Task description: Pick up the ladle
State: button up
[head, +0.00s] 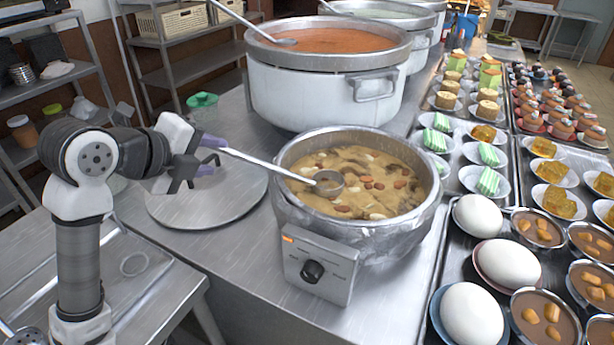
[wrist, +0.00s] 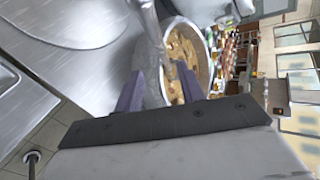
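The ladle (head: 275,166) is metal, with its round bowl resting in the congee. Its long handle slopes up over the left rim of the silver pot (head: 395,235). My gripper (head: 212,156) is at the free end of the handle, left of the pot. In the wrist view the two purple fingers of my gripper (wrist: 160,78) are spread apart.
A large white stockpot (head: 320,98) of orange soup stands behind, with another ladle. A round metal lid (head: 210,205) lies on the counter below my gripper. Trays of cakes, buns and cups (head: 480,265) crowd the right side. A control box (head: 318,268) fronts the near pot.

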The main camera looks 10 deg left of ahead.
aim_at(236, 155)
jog(key=p+x, duration=0.2)
jog(key=x, duration=0.7)
jog(key=shift+w, duration=0.15)
jog(key=shift+c, duration=0.2)
jog(key=shift+r, duration=0.1)
grip_shut()
dwell(0.9)
